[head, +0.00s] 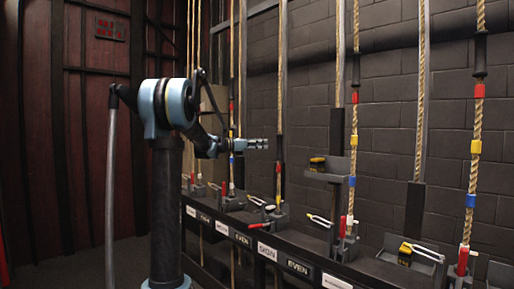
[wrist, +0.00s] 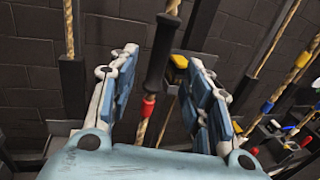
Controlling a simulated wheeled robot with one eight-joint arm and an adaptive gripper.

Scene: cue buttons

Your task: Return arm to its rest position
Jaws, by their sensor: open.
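My arm is folded on its dark column at the left of the head view, light blue and black. My gripper (head: 258,143) points to the right there, above the rail of rope locks. In the wrist view my gripper (wrist: 163,105) has its two blue-and-white fingers spread apart. A rope with a black sleeve and a red band (wrist: 149,105) shows between the fingers in the picture. I cannot tell how far beyond the fingers it is. Nothing is seen held.
A long black rail carries labels such as the SIGN plate (head: 267,251) and the EVEN plate (head: 298,267). Several ropes with coloured bands hang along the grey block wall (head: 388,140). A yellow-topped block (head: 317,163) sits on a raised bracket. A dark red wall (head: 88,130) stands at the left.

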